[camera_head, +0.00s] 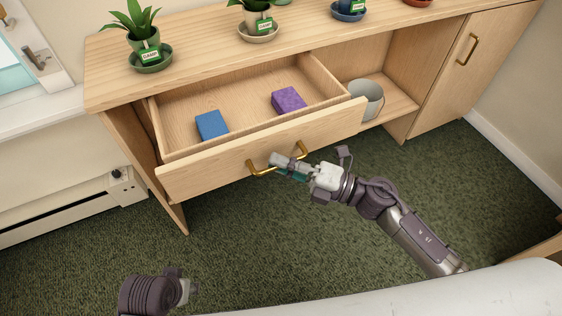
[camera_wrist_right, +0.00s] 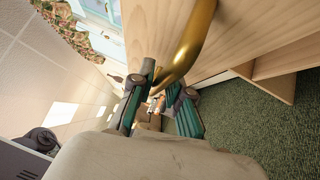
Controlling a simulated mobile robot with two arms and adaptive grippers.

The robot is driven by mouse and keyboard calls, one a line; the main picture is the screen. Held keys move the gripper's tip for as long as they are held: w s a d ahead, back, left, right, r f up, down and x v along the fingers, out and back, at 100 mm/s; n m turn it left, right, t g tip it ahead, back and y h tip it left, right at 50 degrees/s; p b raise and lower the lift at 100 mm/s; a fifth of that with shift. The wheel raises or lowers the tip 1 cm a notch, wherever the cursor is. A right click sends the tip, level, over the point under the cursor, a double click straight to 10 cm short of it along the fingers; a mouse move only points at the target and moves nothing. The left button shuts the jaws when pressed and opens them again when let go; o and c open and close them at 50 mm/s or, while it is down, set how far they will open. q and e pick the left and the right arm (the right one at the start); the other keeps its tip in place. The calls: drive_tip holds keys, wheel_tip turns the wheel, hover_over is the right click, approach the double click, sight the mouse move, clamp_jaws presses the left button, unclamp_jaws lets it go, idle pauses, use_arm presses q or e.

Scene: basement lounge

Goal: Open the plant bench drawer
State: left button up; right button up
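The plant bench drawer (camera_head: 205,174) is pulled out, its front standing well forward of the bench (camera_head: 100,91). A blue block (camera_head: 211,125) and a purple block (camera_head: 289,99) lie inside it. A brass handle (camera_head: 262,169) is on the drawer front. My right gripper (camera_head: 283,161) is at the handle's middle and covers part of it. In the right wrist view, the handle (camera_wrist_right: 189,48) runs between the fingertips (camera_wrist_right: 168,80), which look closed on it. The end of my left arm (camera_head: 187,290) shows at the bottom left, away from the bench; its fingers cannot be made out.
Potted plants on saucers, such as the left one (camera_head: 146,45), line the bench top. A grey pot (camera_head: 366,101) stands in the open shelf right of the drawer. A cupboard door (camera_head: 475,65) is shut at the far right. Green carpet (camera_head: 230,240) before the bench is clear.

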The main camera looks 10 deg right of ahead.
drive_tip(key=shift+o, duration=1.3)
drive_tip(key=v, duration=1.2)
